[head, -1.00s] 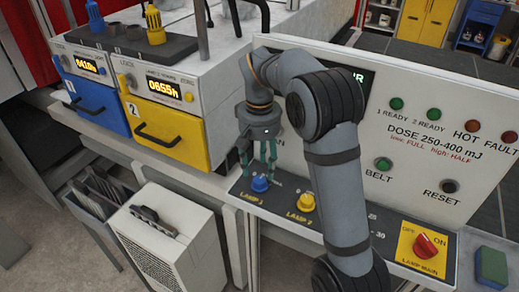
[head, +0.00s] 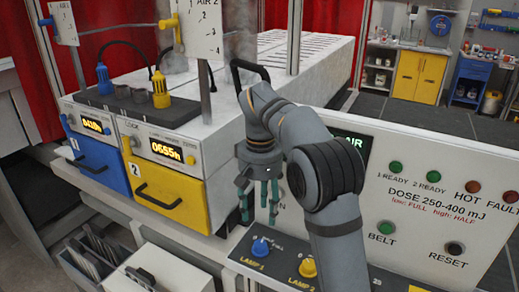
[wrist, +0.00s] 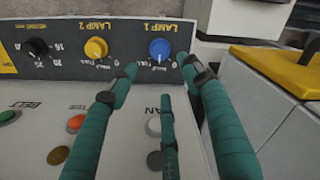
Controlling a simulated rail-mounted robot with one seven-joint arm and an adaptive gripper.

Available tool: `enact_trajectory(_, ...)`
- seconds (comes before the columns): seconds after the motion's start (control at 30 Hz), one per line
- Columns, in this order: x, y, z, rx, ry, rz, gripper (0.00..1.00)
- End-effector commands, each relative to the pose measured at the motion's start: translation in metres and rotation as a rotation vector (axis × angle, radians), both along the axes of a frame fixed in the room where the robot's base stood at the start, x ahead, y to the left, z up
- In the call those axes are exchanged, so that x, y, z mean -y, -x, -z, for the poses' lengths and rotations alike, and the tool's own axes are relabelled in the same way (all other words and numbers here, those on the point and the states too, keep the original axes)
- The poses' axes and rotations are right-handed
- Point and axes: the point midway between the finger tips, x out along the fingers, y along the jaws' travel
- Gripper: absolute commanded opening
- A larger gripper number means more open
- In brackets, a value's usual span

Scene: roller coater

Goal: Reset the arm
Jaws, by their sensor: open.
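My gripper (head: 258,201) hangs from my grey arm in front of the left part of the white control panel (head: 430,175). Its green fingers are spread and hold nothing. In the wrist view the open fingers (wrist: 160,85) point toward the sloped dark strip with the blue LAMP 1 knob (wrist: 160,49) and the yellow LAMP 2 knob (wrist: 96,48). In the head view the blue knob (head: 260,247) and yellow knob (head: 307,267) sit below the fingers, apart from them. My arm hides part of the panel and its display.
A blue drawer (head: 98,167) and a yellow drawer (head: 168,193) with dark handles are at the left. A long white machine housing (head: 300,60) runs behind my arm. A yellow cabinet (head: 419,77) stands far back. Open floor (head: 385,100) lies behind the panel.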

Motion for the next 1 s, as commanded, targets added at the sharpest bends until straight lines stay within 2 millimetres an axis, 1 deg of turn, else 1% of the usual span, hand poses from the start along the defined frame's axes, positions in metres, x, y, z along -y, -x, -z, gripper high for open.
enact_trajectory(0.17,0.001,0.001,0.013,-0.005,0.002,-0.001,0.49)
enact_trajectory(0.27,0.001,0.001,0.030,-0.005,0.003,-0.001,0.49)
enact_trajectory(0.5,0.001,0.002,0.077,-0.005,0.003,0.000,0.49)
enact_trajectory(0.6,0.001,0.001,0.094,-0.005,0.003,0.000,0.49)
enact_trajectory(0.7,0.000,0.001,0.107,-0.004,0.001,0.000,0.49)
enact_trajectory(0.9,0.000,0.001,0.121,-0.002,0.000,0.001,0.49)
enact_trajectory(1.0,0.000,0.000,0.120,-0.001,0.000,-0.013,0.49)
